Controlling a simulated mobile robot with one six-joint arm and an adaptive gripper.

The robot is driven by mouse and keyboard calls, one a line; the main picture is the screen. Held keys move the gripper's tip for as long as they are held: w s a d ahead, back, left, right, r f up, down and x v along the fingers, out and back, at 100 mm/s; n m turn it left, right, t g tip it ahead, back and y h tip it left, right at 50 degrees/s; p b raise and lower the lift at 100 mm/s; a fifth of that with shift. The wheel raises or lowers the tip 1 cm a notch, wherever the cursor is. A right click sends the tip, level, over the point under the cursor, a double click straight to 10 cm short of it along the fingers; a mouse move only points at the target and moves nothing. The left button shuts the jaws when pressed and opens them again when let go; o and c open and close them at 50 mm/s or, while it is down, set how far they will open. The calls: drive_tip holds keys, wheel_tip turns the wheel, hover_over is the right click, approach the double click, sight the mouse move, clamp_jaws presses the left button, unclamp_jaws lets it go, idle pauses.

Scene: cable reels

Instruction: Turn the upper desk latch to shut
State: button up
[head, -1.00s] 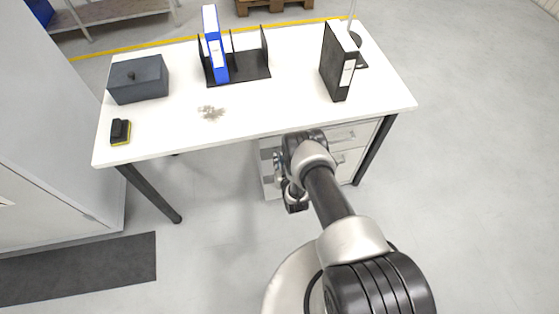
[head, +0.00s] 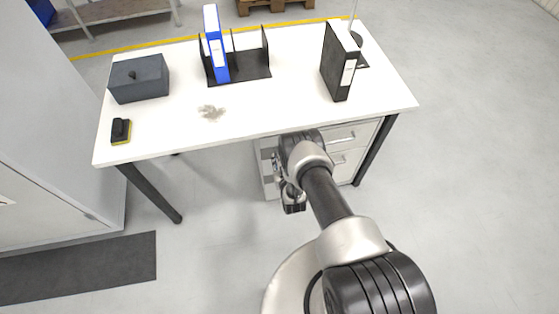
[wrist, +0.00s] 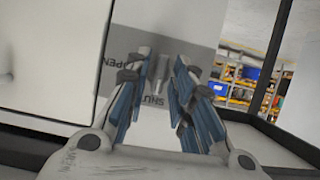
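The upper desk latch (wrist: 162,73) shows in the wrist view as a small grey lever in front of a grey plate (wrist: 190,57). The plate carries the words OPEN and SHUT, both rotated in this view and partly covered by my fingers. My gripper (wrist: 161,61) is open, with its two blue-padded fingers to either side of the lever. I cannot tell whether either finger touches it. In the head view my gripper (head: 278,168) is low at the left front of the drawer unit (head: 341,147), under the desk. The latch is not discernible there.
The white desk (head: 270,105) overhangs the drawer unit.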

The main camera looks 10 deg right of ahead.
drive_tip(key=shift+o, duration=0.4)
drive_tip(key=shift+s+r, duration=0.1)
drive_tip(key=v, duration=1.1)
drive_tip(key=shift+s, duration=0.4)
